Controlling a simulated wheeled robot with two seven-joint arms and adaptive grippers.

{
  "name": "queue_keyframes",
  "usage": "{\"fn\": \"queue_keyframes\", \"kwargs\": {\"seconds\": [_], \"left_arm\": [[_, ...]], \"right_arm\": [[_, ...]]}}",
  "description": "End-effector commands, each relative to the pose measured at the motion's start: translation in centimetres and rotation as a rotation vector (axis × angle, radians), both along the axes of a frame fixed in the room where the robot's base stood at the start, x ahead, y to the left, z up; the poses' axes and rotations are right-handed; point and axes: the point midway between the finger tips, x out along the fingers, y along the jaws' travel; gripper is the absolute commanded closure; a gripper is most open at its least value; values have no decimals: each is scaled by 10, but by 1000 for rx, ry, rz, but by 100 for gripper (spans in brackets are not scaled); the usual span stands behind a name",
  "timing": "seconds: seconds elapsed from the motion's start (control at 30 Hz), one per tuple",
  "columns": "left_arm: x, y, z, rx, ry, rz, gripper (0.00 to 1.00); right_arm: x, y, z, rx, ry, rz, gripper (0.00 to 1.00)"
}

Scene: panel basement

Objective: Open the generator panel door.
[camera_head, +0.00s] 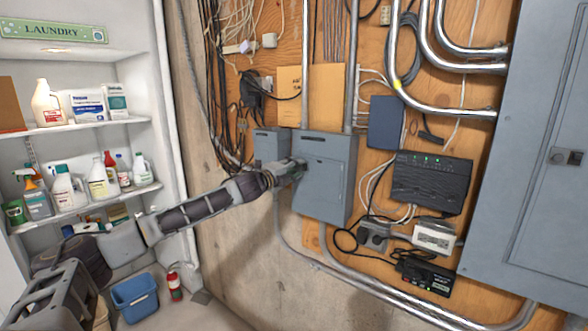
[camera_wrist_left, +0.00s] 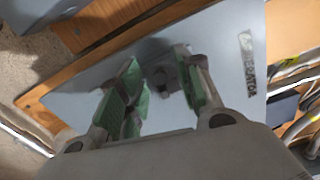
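The generator panel (camera_head: 325,195) is a grey metal box on the plywood wall, with its door closed. In the left wrist view its flat door (camera_wrist_left: 225,60) fills the middle, and the end of a dark label, "ERATOR" (camera_wrist_left: 248,65), is readable. A small dark latch or knob (camera_wrist_left: 163,84) shows on the door between my fingers. My left gripper (camera_head: 296,168) is at the upper left of the box face. In the wrist view the left gripper (camera_wrist_left: 158,66) has its green-padded fingers apart, around the knob; contact is unclear. My right gripper is out of view.
A smaller grey box (camera_head: 271,146) adjoins on the left, with black cables (camera_head: 222,90) hanging above. Metal conduits (camera_head: 350,60) run above and below the panel. A black router (camera_head: 432,183) and a large grey cabinet (camera_head: 525,160) are to the right. Shelves (camera_head: 75,130) hold bottles at left.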

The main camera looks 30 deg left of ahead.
Motion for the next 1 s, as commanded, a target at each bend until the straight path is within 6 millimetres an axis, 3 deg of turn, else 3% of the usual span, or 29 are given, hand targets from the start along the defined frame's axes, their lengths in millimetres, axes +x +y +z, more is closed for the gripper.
{"fn": "queue_keyframes", "kwargs": {"seconds": [0.17, 0.43, 1.0], "left_arm": [[0, 0, 0, 0, 0, 0, 66], [0, 0, 0, 0, 0, 0, 100], [-2, -1, -2, -2, 1, 10, 100]], "right_arm": [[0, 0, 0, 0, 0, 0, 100], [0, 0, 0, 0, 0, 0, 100], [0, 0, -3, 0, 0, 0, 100]]}}
